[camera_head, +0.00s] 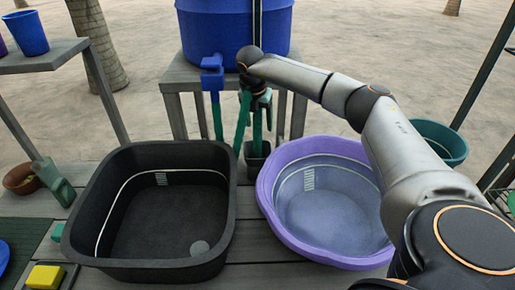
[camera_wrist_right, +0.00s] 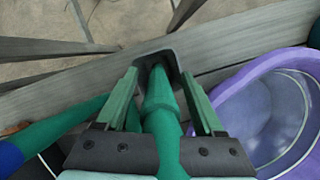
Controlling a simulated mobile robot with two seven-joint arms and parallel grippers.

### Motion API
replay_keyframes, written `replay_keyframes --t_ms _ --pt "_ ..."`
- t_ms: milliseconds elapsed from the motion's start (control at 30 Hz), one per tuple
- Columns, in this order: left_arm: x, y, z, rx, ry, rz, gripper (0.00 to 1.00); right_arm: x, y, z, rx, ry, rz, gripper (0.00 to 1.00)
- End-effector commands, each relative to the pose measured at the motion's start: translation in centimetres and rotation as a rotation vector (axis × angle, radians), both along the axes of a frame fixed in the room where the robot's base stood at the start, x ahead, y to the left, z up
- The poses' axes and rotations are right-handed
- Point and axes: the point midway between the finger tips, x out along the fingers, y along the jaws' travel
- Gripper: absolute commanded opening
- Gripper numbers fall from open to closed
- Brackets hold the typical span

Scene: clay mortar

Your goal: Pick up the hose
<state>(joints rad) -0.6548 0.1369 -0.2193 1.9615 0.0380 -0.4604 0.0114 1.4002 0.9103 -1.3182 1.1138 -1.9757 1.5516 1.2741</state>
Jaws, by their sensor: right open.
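The green hose (camera_wrist_right: 160,110) runs between the two fingers of my right gripper (camera_wrist_right: 158,88) in the right wrist view. Its far end goes into a dark square holder. My right gripper is open and straddles the hose; I cannot tell whether either finger touches it. In the head view my right gripper (camera_head: 262,103) points down above the dark holder (camera_head: 257,160), beside the wooden stand, and partly hides the hose (camera_head: 257,130). My left gripper is not in view.
A blue barrel (camera_head: 220,32) with a blue tap (camera_head: 212,75) stands on the wooden stand behind. A black tub (camera_head: 82,222) is at left and a purple basin (camera_head: 272,205) at right, close to the holder. A yellow sponge (camera_head: 45,276) lies front left.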

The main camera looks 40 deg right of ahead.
Motion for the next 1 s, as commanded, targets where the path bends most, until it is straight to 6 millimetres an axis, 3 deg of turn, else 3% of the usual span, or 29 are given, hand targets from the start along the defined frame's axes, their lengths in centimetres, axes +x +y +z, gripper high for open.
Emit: replay_keyframes --t_ms 200,800,1000 --pt "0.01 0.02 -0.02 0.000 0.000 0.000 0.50 0.04 0.02 -0.05 0.000 -0.001 0.000 0.70" --pt "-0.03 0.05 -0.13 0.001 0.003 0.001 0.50 0.05 0.04 0.00 0.000 -0.001 0.001 0.02" --pt "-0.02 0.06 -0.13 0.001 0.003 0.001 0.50 0.07 0.03 0.06 0.000 -0.002 0.001 0.00"
